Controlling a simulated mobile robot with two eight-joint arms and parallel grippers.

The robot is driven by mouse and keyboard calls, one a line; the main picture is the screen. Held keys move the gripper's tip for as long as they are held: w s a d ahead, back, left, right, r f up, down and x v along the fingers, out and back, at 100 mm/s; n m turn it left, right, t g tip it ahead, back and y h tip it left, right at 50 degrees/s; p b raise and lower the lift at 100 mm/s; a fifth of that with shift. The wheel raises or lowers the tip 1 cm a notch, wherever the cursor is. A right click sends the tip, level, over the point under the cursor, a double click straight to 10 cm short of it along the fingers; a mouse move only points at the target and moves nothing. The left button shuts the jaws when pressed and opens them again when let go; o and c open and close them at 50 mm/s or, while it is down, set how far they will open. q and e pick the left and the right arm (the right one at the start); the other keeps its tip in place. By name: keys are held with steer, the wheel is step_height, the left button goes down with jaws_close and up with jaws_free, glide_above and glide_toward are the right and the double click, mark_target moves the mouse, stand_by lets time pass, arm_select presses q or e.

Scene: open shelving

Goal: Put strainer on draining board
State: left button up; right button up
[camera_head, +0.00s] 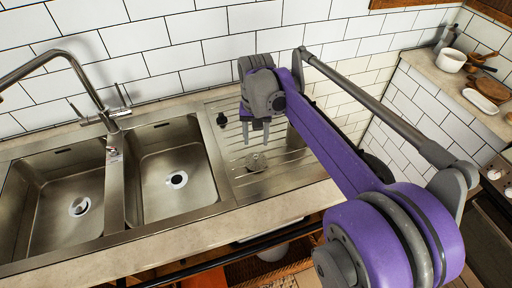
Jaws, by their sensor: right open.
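The draining board (284,172) is the ribbed steel area to the right of the two sink bowls. A small grey metal piece that looks like the strainer (256,162) lies on it, near its middle. My right gripper (256,134) points down above the board, just behind the strainer in the picture. Its two fingers are apart, with nothing seen between them. A gap shows between the fingertips and the strainer. My right arm hides the right part of the board. My left gripper is out of view.
A small dark item (221,119) stands at the board's back left. The tap (106,116) rises behind the sink bowls (172,180). A tiled wall (180,50) closes the back. A side shelf (462,88) at right holds a white pot (451,60) and other dishes.

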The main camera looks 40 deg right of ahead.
steer(key=shift+r, duration=1.95)
